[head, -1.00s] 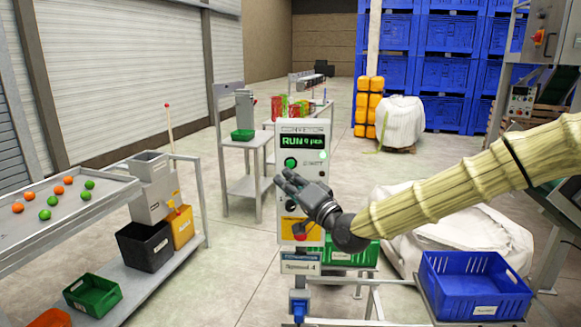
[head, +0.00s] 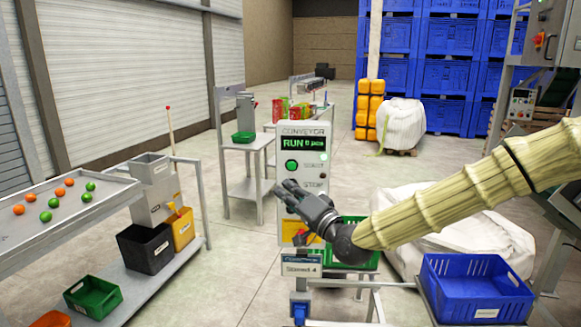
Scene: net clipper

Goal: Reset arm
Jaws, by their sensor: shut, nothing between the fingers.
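My gripper (head: 284,192) is shut and empty, at the end of my arm, which reaches in from the right in a pale ribbed sleeve. It is in front of the conveyor control box (head: 303,165) in the head view. The box has a lit green display reading RUN and a green button (head: 292,165). My gripper and wrist hide the lower front of the box, including part of its yellow panel. Whether the fingers touch the box cannot be told.
A blue crate (head: 475,308) stands at the lower right, with a white bulk bag (head: 490,235) behind it. A sorting table (head: 45,235) with orange and green balls is at the left. A black bin (head: 135,247) and a yellow bin (head: 184,238) stand beside it. Open floor lies between.

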